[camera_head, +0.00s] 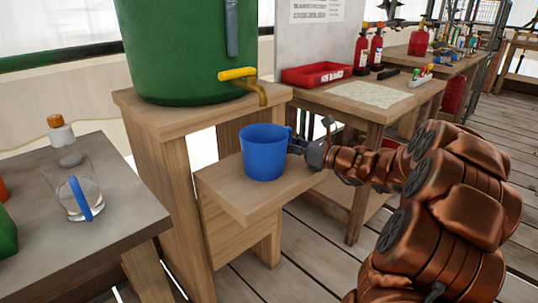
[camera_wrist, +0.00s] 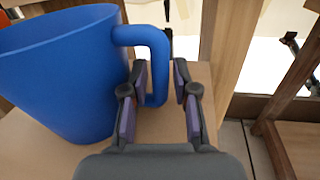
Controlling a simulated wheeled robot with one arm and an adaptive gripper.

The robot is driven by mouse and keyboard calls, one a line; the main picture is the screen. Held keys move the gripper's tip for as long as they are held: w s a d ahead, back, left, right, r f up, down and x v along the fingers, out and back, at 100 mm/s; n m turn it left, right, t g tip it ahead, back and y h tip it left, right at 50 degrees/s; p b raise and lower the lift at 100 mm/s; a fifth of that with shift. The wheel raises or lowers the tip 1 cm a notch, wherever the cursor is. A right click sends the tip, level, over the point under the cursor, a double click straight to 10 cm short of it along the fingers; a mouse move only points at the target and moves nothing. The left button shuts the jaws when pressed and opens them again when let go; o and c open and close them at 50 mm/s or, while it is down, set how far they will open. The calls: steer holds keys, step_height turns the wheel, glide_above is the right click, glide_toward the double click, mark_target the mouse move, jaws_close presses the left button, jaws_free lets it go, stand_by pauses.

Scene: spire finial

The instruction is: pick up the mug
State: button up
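A blue mug (camera_head: 265,153) stands upright on a low wooden shelf (camera_head: 243,205), below the yellow tap of a green barrel. My gripper (camera_head: 300,146) reaches in from the right, at the mug's handle side. In the wrist view the mug (camera_wrist: 65,75) fills the left, and its handle (camera_wrist: 156,60) faces my gripper. My gripper (camera_wrist: 161,80) is open, its two fingers apart, with the handle's outer bar between them. I see a gap between the handle and the right finger. Whether the left finger touches the handle is hard to tell.
The green barrel (camera_head: 178,50) and its yellow tap (camera_head: 240,74) are above and behind the mug. A grey table (camera_head: 110,220) with a clear glass (camera_head: 80,190) is at left. A wooden table (camera_head: 345,105) with a red tray (camera_head: 316,75) stands behind my arm.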

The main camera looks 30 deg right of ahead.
mark_target(288, 131)
jaws_close()
steer(key=shift+r, duration=0.25)
stand_by(0.5)
steer(key=shift+r+p, duration=1.05)
steer(key=shift+r, duration=0.55)
steer(key=s+a+p, duration=0.1)
steer(key=s+a, duration=0.2)
steer(key=s, duration=0.4)
steer(key=s+a+r+p, duration=0.1)
steer(key=s+a+p, duration=0.1)
steer(key=s, duration=0.5)
steer(key=shift+a+r, duration=0.15)
steer(key=shift+a, duration=0.75)
steer(key=shift+s+a, duration=0.1)
steer(key=shift+s, duration=0.05)
